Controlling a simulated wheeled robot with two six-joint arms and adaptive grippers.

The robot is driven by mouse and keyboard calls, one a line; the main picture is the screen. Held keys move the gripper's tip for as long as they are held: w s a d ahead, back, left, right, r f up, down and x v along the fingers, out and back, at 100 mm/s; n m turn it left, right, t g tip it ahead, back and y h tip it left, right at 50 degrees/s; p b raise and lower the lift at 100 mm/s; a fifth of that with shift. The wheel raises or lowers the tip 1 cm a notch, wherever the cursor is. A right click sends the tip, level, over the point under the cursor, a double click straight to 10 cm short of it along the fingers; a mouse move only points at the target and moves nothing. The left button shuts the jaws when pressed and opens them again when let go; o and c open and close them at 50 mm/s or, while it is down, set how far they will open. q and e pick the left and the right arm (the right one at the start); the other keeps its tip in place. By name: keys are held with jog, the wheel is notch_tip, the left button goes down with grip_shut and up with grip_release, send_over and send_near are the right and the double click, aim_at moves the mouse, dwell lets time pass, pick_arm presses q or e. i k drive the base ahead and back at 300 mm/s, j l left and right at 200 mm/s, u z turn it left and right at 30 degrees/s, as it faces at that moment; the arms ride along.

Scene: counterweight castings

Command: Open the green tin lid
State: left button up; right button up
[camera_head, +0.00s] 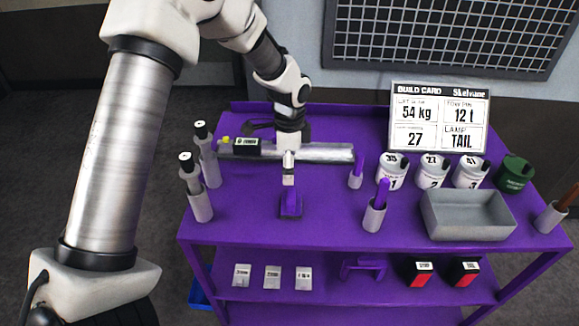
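The green tin (512,181) stands upright at the right end of the purple cart's top, with some pale print on its side. Its green lid (519,164) appears to be on top; its seating is too small to judge. My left gripper (289,178) points down over the middle-left of the top, far to the left of the tin. It is above a small purple upright piece on a dark base (291,207). Whether its fingers are open or touch that piece cannot be told. My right gripper is not in view.
Several white numbered tins (433,172) stand left of the green tin. A grey tray (468,218) is in front of it, and a cup with a brown handle (551,218) to its right. A build card (439,118) stands behind. Two bottles (199,203) stand at left.

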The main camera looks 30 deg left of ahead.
aim_at(517, 165)
jog(key=i+z, duration=0.65)
jog(key=z, duration=0.2)
jog(key=i+j+z, duration=0.2)
jog(key=z, duration=0.25)
jog(key=i+j, duration=0.05)
jog(key=i, duration=0.05)
